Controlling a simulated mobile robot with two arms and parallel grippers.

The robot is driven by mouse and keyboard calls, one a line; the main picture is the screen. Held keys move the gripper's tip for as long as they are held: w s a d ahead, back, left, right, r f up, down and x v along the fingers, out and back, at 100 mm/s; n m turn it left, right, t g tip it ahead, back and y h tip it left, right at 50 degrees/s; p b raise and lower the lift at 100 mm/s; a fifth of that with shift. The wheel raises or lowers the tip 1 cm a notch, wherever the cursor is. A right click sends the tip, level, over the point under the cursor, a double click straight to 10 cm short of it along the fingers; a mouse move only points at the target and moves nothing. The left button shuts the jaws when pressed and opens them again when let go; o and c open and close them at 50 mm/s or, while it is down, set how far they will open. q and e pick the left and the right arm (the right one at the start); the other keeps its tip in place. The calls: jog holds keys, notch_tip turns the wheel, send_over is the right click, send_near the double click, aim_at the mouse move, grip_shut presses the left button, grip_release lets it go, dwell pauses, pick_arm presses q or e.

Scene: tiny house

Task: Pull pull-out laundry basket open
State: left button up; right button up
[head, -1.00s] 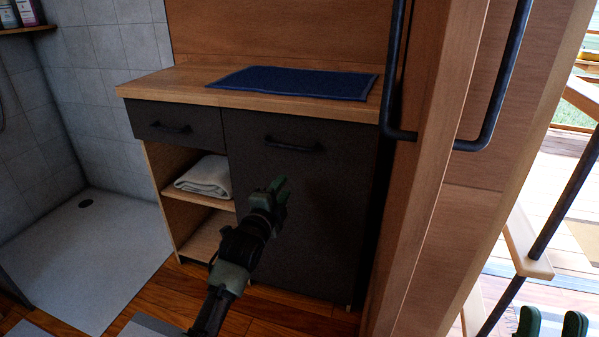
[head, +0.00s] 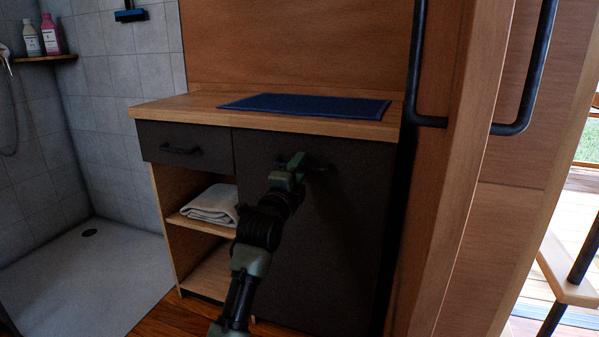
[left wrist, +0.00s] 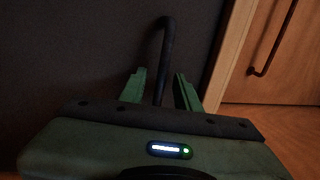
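The pull-out laundry basket's tall dark front panel (head: 345,235) is flush in the wooden cabinet, closed. Its dark bar handle (head: 320,168) is near the panel's top, partly covered by my left gripper (head: 296,165). In the left wrist view, the handle (left wrist: 168,50) runs upright between the two green fingers of my left gripper (left wrist: 160,92). The fingers are apart, with a gap on each side of the handle. My right gripper is out of view.
A wooden counter (head: 170,106) with a blue mat (head: 305,106) tops the cabinet. A small drawer (head: 185,148) and open shelves with a folded towel (head: 212,204) are to the left. A wooden door edge with a dark handle (head: 418,60) stands close on the right.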

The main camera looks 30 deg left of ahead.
pick_arm(q)
jog(key=shift+w, duration=0.1)
grip_shut()
dwell(1.4)
